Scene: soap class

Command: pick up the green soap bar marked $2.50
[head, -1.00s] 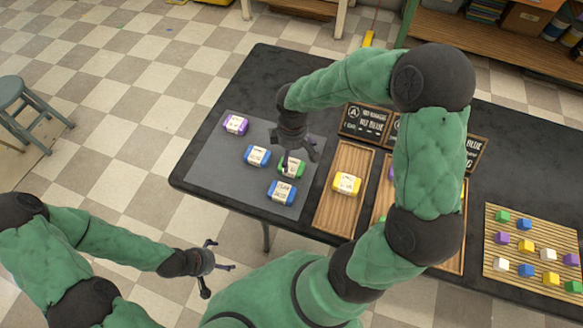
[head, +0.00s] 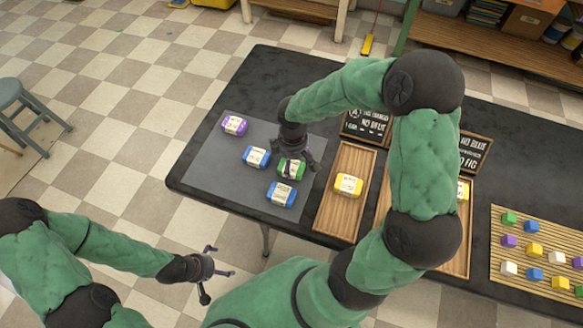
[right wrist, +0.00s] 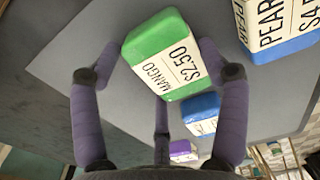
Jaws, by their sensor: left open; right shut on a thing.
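The green soap bar (head: 291,168) has a pale label and is at the right side of the grey mat (head: 215,170). In the right wrist view the green bar (right wrist: 150,45) reads "MANGO $2.50". My right gripper (head: 293,166) is shut on it from above, with purple-grey fingers on both sides of the bar in the right wrist view (right wrist: 160,70). I cannot tell whether the bar touches the mat. My left gripper (head: 212,275) is open and empty, in front of the table and away from the soaps.
On the mat are a purple soap (head: 234,126), a blue soap (head: 257,157) and another blue soap (head: 281,194), close to the green one. A wooden tray (head: 330,222) with a yellow soap (head: 348,186) stands to the right. Dark signs (head: 366,126) stand behind the trays.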

